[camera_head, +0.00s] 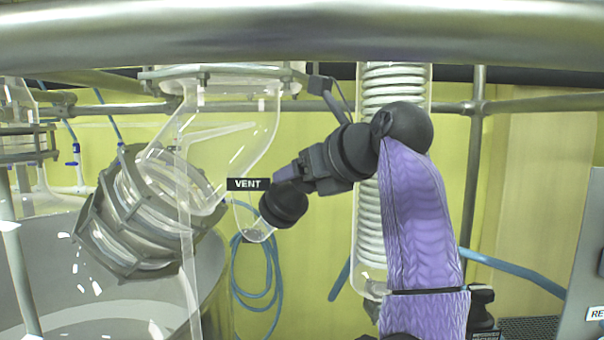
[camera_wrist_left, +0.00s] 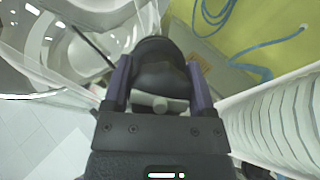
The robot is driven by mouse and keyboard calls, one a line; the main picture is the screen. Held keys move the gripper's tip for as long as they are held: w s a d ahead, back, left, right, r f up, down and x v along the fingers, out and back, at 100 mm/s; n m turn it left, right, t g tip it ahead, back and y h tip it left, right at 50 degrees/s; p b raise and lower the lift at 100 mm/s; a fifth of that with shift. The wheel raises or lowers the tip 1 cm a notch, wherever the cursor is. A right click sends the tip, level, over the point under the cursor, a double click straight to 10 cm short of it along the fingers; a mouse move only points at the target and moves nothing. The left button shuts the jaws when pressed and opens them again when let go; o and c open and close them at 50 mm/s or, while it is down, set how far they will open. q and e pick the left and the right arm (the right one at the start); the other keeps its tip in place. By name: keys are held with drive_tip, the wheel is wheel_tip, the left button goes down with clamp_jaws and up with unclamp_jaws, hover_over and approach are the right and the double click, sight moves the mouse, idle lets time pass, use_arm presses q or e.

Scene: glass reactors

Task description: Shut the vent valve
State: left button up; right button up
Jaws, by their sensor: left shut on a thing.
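The vent valve shows as a dark round knob (camera_head: 283,206) on the lower end of a clear glass branch, just right of the black VENT label (camera_head: 248,184). My left gripper (camera_head: 292,180) reaches it from the upper right and is shut on the knob. In the left wrist view the two purple-sided fingers of the gripper (camera_wrist_left: 160,80) stand on either side of the dark knob (camera_wrist_left: 162,52). A pale stub (camera_wrist_left: 160,103) shows between the fingers. I cannot tell the valve's turn position. My right gripper is not in view.
A clear glass vessel with a ribbed metal collar (camera_head: 150,215) stands left of the valve. A glass coil column (camera_head: 370,220) rises behind my arm. A thick metal rail (camera_head: 300,35) crosses the top. Blue hose (camera_head: 262,285) hangs behind the valve.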

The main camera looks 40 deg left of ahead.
use_arm(q)
drive_tip(key=shift+c, duration=1)
drive_tip(key=shift+m, duration=0.4)
